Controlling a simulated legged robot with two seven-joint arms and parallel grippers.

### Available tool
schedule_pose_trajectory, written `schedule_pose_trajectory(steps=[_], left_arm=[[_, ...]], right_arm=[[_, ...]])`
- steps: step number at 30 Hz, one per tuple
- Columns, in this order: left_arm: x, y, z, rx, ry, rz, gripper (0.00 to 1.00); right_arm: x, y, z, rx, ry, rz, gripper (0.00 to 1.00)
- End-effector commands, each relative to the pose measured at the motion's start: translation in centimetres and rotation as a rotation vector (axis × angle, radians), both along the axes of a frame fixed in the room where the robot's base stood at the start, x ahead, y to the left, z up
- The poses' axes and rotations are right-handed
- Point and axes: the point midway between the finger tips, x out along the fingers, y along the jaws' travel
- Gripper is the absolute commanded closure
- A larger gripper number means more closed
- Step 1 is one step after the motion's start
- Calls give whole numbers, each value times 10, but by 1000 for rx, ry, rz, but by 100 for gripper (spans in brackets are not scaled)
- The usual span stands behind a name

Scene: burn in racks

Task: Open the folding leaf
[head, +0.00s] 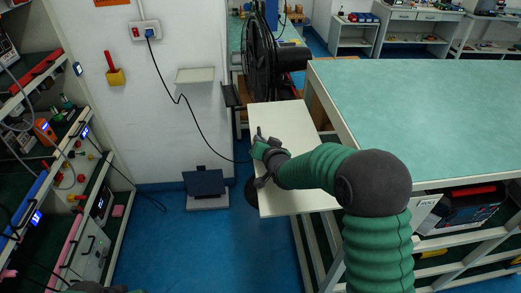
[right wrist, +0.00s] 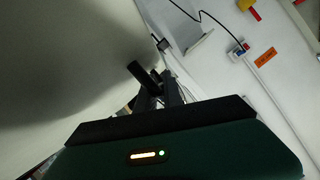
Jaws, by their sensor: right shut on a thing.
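The folding leaf (head: 287,125) is a pale, cream-white board beside the green-topped workbench (head: 430,105) in the head view. It stands out from the bench's left side; its exact tilt is hard to tell. My right gripper (head: 259,146) is at the leaf's left edge, shut on it, with my green arm reaching over the board. In the right wrist view the leaf's pale surface (right wrist: 45,50) fills the left side, and the dark fingers (right wrist: 150,80) are against it, their tips partly hard to make out. My left gripper is not in view.
A black fan (head: 262,55) stands just behind the leaf. A dark device on a small stand (head: 205,187) sits on the blue floor by the wall. Racks with instruments (head: 85,190) line the left. The floor between racks and leaf is mostly clear.

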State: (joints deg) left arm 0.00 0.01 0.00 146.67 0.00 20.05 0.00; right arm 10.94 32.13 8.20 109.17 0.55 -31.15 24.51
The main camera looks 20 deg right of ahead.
Motion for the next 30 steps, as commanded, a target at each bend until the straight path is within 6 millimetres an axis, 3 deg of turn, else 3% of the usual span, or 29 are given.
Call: schedule_pose_trajectory(steps=[19,20,21,30], left_arm=[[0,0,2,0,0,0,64],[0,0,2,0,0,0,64],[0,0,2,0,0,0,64],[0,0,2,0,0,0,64]], right_arm=[[0,-2,12,-5,-1,1,100],[0,-2,12,-5,-2,1,87],[0,-2,12,-4,0,0,81],[-1,-2,10,-5,3,1,80]])
